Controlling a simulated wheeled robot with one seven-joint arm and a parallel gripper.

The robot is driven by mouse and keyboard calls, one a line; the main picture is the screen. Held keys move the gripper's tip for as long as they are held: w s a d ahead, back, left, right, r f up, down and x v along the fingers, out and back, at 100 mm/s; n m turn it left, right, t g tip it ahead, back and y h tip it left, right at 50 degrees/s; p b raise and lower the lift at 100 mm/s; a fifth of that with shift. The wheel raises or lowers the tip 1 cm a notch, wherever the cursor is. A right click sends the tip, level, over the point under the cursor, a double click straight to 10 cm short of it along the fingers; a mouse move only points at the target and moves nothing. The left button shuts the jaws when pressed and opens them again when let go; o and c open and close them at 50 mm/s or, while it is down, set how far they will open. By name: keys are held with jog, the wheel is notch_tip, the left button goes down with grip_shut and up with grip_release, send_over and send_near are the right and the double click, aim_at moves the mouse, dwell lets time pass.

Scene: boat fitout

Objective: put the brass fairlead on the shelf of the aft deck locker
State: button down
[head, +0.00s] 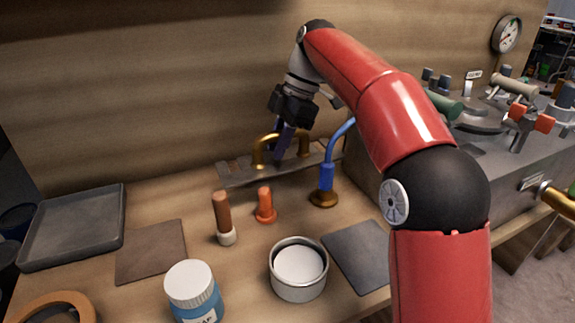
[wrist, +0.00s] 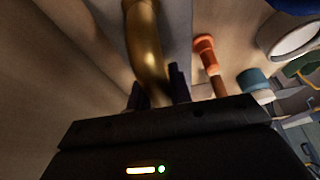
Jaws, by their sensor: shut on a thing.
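A brass arch (head: 262,150), which looks like the brass fairlead, stands at the back of the wooden bench, at a grey slotted strip (head: 237,175). My gripper (head: 280,150) reaches down from above and is shut on the arch's upper bar. In the wrist view the brass bar (wrist: 146,45) runs between the two dark fingers (wrist: 157,93) of my gripper. Whether the arch touches the strip or hangs just above it, I cannot tell. I cannot make out the aft deck locker or its shelf.
A blue bent tube on a brass base (head: 324,197), an orange peg (head: 265,206) and a brown-handled tool (head: 222,215) stand close in front. A round tin (head: 298,270), a blue jar (head: 193,293) and a grey tray (head: 75,228) are nearer or left. A wooden wall rises behind.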

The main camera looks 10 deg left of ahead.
aim_at(278, 163)
jog(key=shift+s+a+f+b, duration=0.1)
jog(key=shift+f+b, duration=0.35)
jog(key=shift+f, duration=2.5)
jog(key=c, duration=1.3)
grip_release()
jog(key=shift+f, duration=0.15)
